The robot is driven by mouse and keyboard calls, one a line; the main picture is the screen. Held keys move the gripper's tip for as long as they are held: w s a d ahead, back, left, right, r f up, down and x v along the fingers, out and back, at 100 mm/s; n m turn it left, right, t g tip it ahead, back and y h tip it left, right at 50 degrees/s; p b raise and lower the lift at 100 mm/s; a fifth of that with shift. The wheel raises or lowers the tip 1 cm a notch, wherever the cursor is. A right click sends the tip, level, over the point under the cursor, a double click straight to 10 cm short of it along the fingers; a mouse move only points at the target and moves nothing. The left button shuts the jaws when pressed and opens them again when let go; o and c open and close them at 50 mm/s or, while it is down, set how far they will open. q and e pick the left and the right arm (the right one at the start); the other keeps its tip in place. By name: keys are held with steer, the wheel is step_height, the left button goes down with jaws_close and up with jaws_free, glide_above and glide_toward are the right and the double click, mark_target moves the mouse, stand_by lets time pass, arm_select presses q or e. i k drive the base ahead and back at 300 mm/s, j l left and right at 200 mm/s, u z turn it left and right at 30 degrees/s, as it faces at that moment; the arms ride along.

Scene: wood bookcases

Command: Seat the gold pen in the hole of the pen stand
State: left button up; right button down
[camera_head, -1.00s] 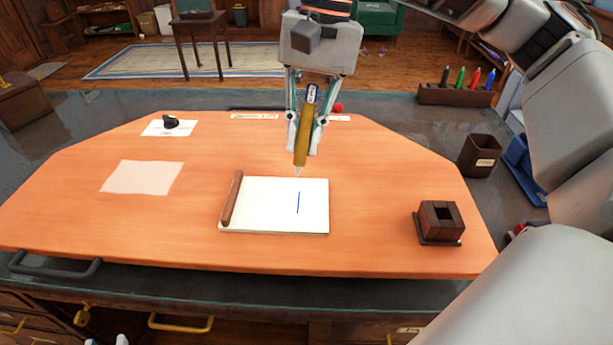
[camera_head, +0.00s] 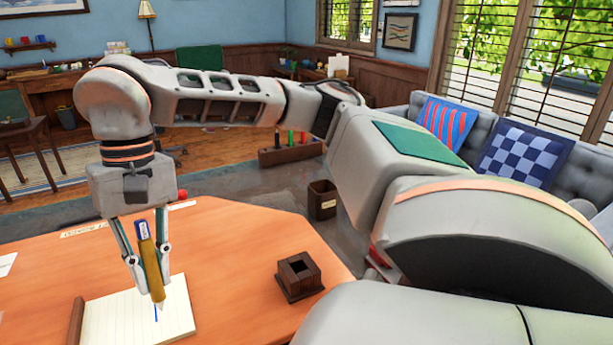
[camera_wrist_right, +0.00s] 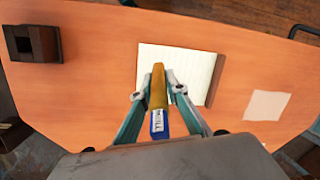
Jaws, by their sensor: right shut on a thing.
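The gold pen (camera_head: 151,264) has a blue and white end at its top and points tip-down over the notepad, slightly tilted. My right gripper (camera_head: 152,262) is shut on the gold pen, which also shows between the fingers in the right wrist view (camera_wrist_right: 158,92). The pen stand (camera_head: 299,277) is a dark brown square block with a square hole in its top. It stands on the desk to the right of the gripper, apart from it. The pen stand is at the upper left in the right wrist view (camera_wrist_right: 33,44). My left gripper is not in view.
The notepad (camera_head: 118,318) with a short blue line lies on the orange desk top (camera_head: 235,240). A brown cup (camera_head: 322,199) and a rack of markers (camera_head: 290,150) stand beyond the desk's far right. The desk between notepad and stand is clear.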

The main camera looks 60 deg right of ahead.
mark_target(299, 281)
steer(key=k+l+z, duration=0.1)
steer(key=k, duration=0.5)
steer(key=z, duration=1.05)
steer(key=i+l+z, duration=0.1)
steer(key=i, duration=0.35)
